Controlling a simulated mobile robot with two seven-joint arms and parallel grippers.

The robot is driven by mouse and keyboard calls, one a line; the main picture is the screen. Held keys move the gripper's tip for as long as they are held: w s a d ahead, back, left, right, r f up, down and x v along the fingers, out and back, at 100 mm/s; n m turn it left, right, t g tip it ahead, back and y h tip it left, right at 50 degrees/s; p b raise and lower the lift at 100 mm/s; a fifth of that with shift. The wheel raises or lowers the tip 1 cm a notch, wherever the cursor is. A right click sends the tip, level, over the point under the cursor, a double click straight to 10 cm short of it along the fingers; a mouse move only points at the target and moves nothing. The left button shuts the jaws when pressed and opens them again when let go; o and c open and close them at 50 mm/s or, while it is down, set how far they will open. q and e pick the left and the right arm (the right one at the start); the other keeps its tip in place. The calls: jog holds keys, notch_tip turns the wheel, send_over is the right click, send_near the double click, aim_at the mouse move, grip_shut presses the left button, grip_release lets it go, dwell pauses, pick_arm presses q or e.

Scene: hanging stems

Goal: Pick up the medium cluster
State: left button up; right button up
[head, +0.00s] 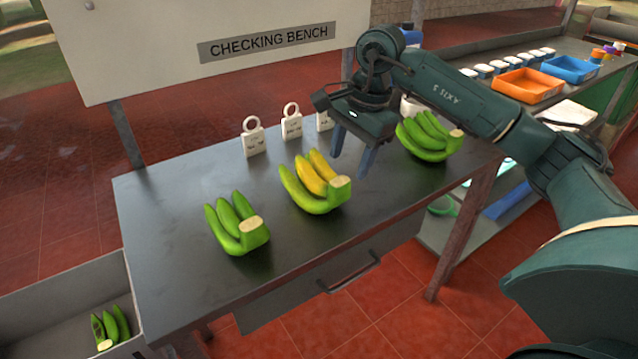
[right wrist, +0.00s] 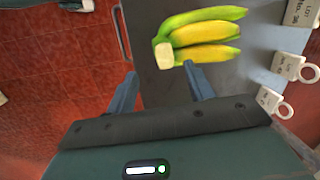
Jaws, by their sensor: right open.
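Three banana clusters lie on the dark metal bench (head: 180,270). The left one (head: 232,222) is green, the middle one (head: 312,183) is yellow and green, and the right one (head: 427,137) is green. Sizes look close, so I cannot tell which is the medium one by size. My right gripper (head: 349,167) is open and empty above the bench, just right of the middle cluster. In the right wrist view, the yellow-green cluster (right wrist: 205,35) lies beyond my open fingertips (right wrist: 159,70), its cut stem end near them. My left gripper is out of view.
White ringed tags (head: 253,140) stand along the bench's back edge under the checking bench sign (head: 265,42). A grey bin (head: 60,318) at lower left holds a small green cluster (head: 110,328). Orange (head: 527,86) and blue (head: 570,69) trays sit on another table at right.

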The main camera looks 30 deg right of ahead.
aim_at(341, 180)
jog(key=shift+w+a+f+p, duration=0.1)
jog(key=shift+w+f+p, duration=0.1)
jog(key=shift+f, duration=0.7)
jog(key=shift+w+a+f+p, duration=0.1)
jog(key=shift+w+f, duration=0.1)
jog(key=shift+f, duration=0.7)
jog(key=shift+w+a+f+p, duration=0.1)
jog(key=shift+w+f, duration=0.1)
jog(key=shift+f, duration=0.7)
jog(key=shift+c, duration=0.3)
grip_shut()
jog(key=shift+w+d+r, duration=0.1)
jog(key=shift+r, duration=0.15)
